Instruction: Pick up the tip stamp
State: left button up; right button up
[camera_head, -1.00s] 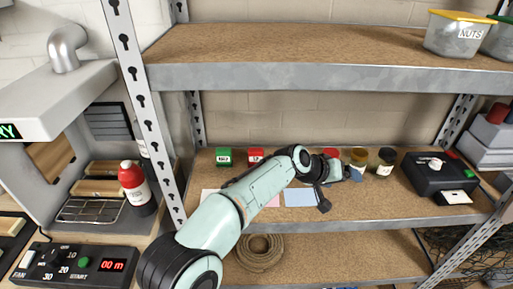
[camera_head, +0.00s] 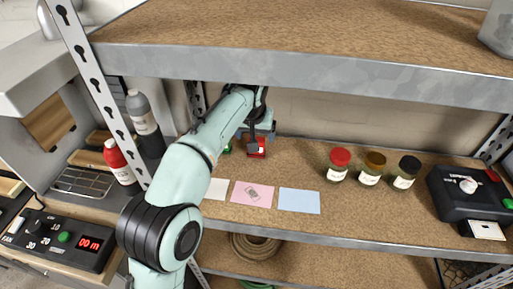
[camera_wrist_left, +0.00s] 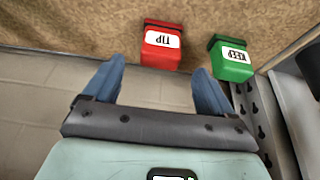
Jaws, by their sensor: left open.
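The tip stamp (camera_head: 259,150) is a small red block with a white label, on the shelf near the back. It also shows in the left wrist view (camera_wrist_left: 162,46), where its label reads TIP upside down. A green stamp (camera_head: 227,148), labelled KEEP in the left wrist view (camera_wrist_left: 232,60), stands beside it. My left gripper (camera_head: 259,132) is at the red stamp in the head view and hides part of it. In the left wrist view my left gripper (camera_wrist_left: 159,68) is open, with the red stamp ahead of the gap between its blue fingers. Nothing is held. My right gripper is not in view.
White, pink (camera_head: 238,198) and blue (camera_head: 299,201) cards lie along the shelf front. Three jars (camera_head: 371,168) and a black device (camera_head: 465,200) stand to the right. The upper shelf (camera_head: 300,75) hangs above my arm. A metal upright (camera_head: 95,85) stands at left.

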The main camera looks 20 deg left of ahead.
pick_arm(q)
jog(key=b+x, duration=0.1)
jog(key=x, duration=0.6)
jog(key=shift+r, duration=0.1)
jog(key=c, duration=1.1)
